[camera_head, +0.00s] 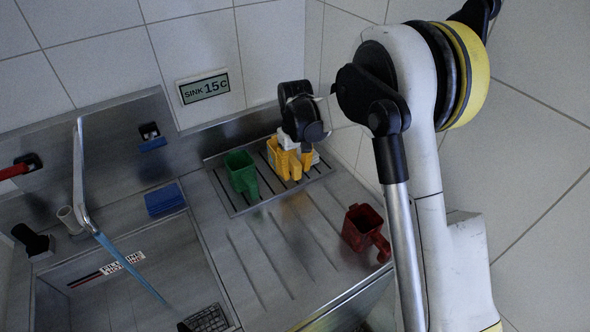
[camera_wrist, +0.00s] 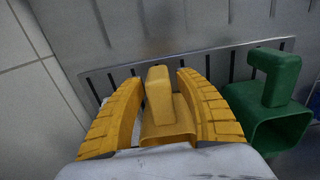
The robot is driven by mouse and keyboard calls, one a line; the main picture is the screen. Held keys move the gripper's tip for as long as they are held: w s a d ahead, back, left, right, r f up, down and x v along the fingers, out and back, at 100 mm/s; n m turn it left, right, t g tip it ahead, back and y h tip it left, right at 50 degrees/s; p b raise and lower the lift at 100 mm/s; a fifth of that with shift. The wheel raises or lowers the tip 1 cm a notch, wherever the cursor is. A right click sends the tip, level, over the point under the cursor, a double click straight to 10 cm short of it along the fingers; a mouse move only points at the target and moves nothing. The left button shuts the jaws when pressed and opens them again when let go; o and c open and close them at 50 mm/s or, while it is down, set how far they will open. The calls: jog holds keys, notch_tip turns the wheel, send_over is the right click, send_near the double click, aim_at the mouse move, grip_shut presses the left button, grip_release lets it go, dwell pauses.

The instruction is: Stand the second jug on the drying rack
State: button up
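A yellow jug (camera_wrist: 165,118) is on the slotted drying rack (camera_wrist: 112,80), between the two yellow fingers of my gripper (camera_wrist: 160,80). In the wrist view a gap shows on both sides of its handle, so the fingers look spread around it without gripping. In the head view my gripper (camera_head: 286,158) is low over the rack, and its yellow fingers partly hide the yellow jug. A green jug (camera_head: 241,174) stands on the rack just left of it, and shows at the right in the wrist view (camera_wrist: 278,105). A red jug (camera_head: 362,229) stands off the rack on the ribbed drainboard.
The sink basin (camera_head: 125,285) and tall tap (camera_head: 79,175) are at the left. A blue sponge (camera_head: 165,199) lies by the basin's rim. The wall is close behind the rack, with a sink sign (camera_head: 204,88). The drainboard between rack and red jug is clear.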

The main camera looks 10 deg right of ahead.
jog(key=shift+r, duration=0.1)
notch_tip(320, 180, up, 12)
jog(key=p, duration=0.3)
jog(key=shift+s+p, duration=0.1)
jog(key=shift+p, duration=0.2)
jog(key=shift+s+d+r, duration=0.15)
jog(key=shift+r, duration=0.2)
jog(key=s+d+r+m+t, duration=0.2)
jog(key=s+d+r+t, duration=0.15)
jog(key=s+r, duration=0.45)
jog(key=s+d+r+m+t, duration=0.1)
jog(key=s+d+r+t, duration=0.2)
jog(key=s, duration=0.8)
jog(key=s+d+f+m, duration=0.1)
jog(key=s+d+f, duration=0.1)
jog(key=s, duration=0.6)
jog(key=shift+d+f+m+t, duration=0.25)
jog(key=shift+d+m+t, duration=0.05)
jog(key=shift+d+t, duration=0.05)
jog(key=shift+c, duration=0.4)
